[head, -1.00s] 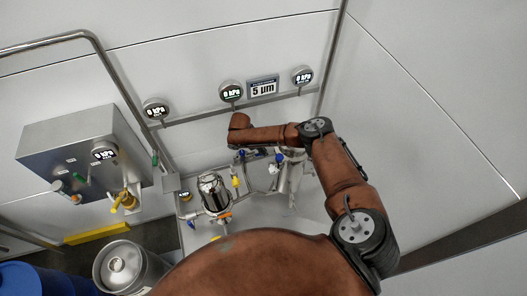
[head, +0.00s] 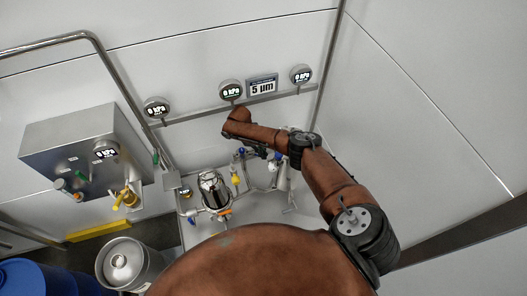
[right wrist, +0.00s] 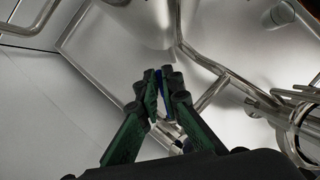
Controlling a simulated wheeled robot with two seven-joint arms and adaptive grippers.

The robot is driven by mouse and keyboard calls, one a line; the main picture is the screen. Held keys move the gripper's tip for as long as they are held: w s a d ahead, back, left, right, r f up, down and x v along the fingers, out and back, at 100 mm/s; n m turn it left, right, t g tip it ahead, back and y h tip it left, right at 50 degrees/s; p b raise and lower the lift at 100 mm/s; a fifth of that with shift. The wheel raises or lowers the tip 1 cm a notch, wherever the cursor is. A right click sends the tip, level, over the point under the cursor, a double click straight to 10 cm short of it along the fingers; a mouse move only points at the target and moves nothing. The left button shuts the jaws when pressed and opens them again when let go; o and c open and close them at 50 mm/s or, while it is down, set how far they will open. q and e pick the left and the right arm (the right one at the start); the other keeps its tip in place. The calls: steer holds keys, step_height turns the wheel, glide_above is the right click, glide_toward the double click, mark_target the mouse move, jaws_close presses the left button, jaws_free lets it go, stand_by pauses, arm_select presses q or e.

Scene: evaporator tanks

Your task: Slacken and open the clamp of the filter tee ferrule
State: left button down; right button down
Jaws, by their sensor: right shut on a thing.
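My right gripper (head: 248,151) is at the steel pipework by the back wall, mostly under my own arm in the head view. In the right wrist view, its green and black fingers (right wrist: 166,82) are closed together on a small blue part (right wrist: 159,82). A pale piece shows below that part between the fingers. A steel fitting with a round rim (right wrist: 304,134) stands at the right of the wrist view, apart from the fingertips. I cannot tell the tee ferrule's clamp apart from the other fittings. My left gripper is not in view.
A steel filter housing (head: 212,188) with yellow and blue handles stands left of my gripper. Steel pipes (right wrist: 206,92) run close around the fingers. Gauges (head: 230,90) and a 5 µm sign (head: 262,86) are on the wall. A keg (head: 121,262) stands at lower left.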

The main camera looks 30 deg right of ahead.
steer(key=shift+s+a+m+g+y+p, duration=0.2)
steer(key=shift+a+m+y, duration=0.6)
steer(key=shift+m, duration=1.25)
steer(key=shift+s+a+m+g+y+p, duration=0.2)
steer(key=shift+a+m+y, duration=0.5)
steer(key=shift+m, duration=1.3)
steer(key=shift+s+a+m+y+p, duration=0.1)
steer(key=shift+a+m+y+p, duration=0.2)
steer(key=shift+a+m+y, duration=1.15)
steer(key=shift+w+d+m+h, duration=0.1)
steer(key=shift+d+m+h, duration=0.5)
steer(key=shift+h, duration=0.15)
steer(key=c, duration=2.1)
jaws_free()
